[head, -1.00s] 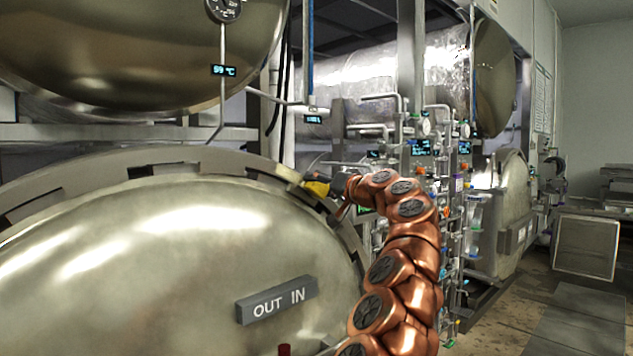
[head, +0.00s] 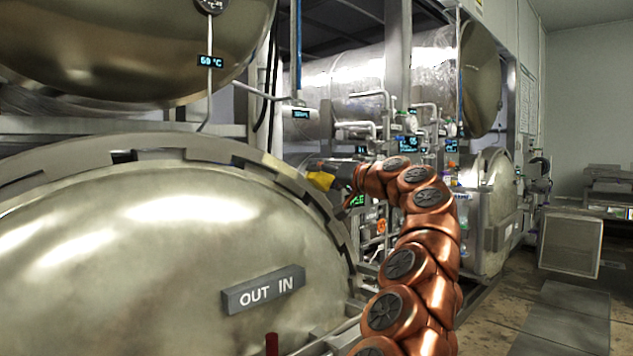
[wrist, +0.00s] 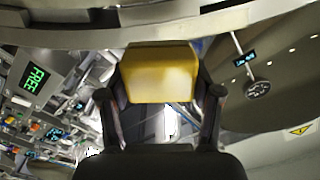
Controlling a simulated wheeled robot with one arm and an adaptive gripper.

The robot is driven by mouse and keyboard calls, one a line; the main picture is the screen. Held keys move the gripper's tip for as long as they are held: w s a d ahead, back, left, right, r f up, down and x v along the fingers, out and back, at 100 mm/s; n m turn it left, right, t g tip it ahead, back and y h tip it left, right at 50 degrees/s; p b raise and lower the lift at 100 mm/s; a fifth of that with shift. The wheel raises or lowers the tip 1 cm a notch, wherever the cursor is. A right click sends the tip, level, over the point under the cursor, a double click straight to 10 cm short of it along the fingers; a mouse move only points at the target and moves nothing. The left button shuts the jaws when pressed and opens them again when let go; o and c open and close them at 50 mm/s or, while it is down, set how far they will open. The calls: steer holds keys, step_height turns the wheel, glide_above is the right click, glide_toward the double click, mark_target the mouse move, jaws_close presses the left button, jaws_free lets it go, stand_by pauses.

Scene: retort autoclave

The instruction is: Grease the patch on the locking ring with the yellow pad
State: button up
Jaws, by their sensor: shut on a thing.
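The yellow pad (wrist: 160,72) is held between the two dark fingers of my gripper (wrist: 160,98) in the wrist view. In the head view the pad (head: 321,180) shows at the end of my copper arm, by the upper right part of the locking ring (head: 225,152) around the domed door. My gripper (head: 322,172) is partly hidden by its wrist. In the wrist view the ring's metal edge (wrist: 60,38) runs just beyond the pad. I cannot tell whether pad and ring touch. I cannot make out the patch.
The domed door carries an OUT IN sign (head: 263,290). A second large vessel door (head: 120,50) hangs above left. Pipes, gauges and valves (head: 400,135) stand behind my arm. A green FREE display (wrist: 35,78) is left in the wrist view.

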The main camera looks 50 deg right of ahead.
mark_target(327, 176)
steer(key=shift+s+f, duration=0.1)
steer(key=shift+s, duration=0.1)
steer(key=shift+s+b, duration=0.7)
steer(key=shift+s, duration=0.65)
